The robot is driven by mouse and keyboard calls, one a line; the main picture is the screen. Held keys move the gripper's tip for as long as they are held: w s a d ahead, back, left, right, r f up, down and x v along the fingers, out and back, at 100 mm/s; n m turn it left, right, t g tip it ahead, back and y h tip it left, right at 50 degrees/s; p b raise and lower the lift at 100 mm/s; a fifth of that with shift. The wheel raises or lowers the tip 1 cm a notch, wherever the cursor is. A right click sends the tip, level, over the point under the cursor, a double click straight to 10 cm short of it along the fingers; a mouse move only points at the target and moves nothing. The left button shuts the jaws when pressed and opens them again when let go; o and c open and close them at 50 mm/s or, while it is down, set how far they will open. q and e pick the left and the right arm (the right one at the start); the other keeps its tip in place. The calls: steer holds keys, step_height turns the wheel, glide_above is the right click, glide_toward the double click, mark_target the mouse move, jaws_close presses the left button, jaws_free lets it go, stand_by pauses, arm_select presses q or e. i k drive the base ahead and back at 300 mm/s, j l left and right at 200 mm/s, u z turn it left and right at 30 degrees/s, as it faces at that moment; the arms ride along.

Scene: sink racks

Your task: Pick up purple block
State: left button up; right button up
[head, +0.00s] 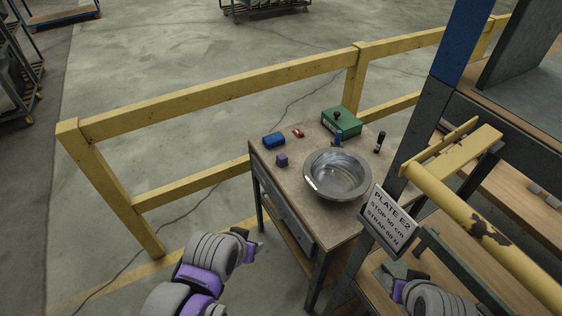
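A small purple block (282,160) sits on the wooden table top near its left edge, left of a round metal basin. My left arm comes in from the bottom, and its gripper end (250,246) is in front of the table's left side, lower in the picture and apart from the block. Its fingers are too small and turned away to read. My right arm (432,296) shows at the lower right beside a wooden shelf; its gripper end is near a grey-green piece, and its fingers are not clear.
The metal basin (365,181) fills the table's middle. A yellow railing (220,88) runs behind. A sign (389,222) and yellow bar (480,228) crowd the right.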

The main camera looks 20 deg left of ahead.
mark_target(282, 159)
steer(key=k+j, duration=0.15)
steer(key=k, duration=0.3)
steer(key=i+j+z, duration=0.25)
steer(key=j, duration=0.25)
steer(key=j+z, duration=0.25)
steer(key=j, duration=0.2)
steer(key=i+j+z, duration=0.4)
steer(key=j, duration=0.2)
steer(key=i+j+z, duration=0.2)
steer(key=j, duration=0.15)
steer(key=i+j+z, duration=0.25)
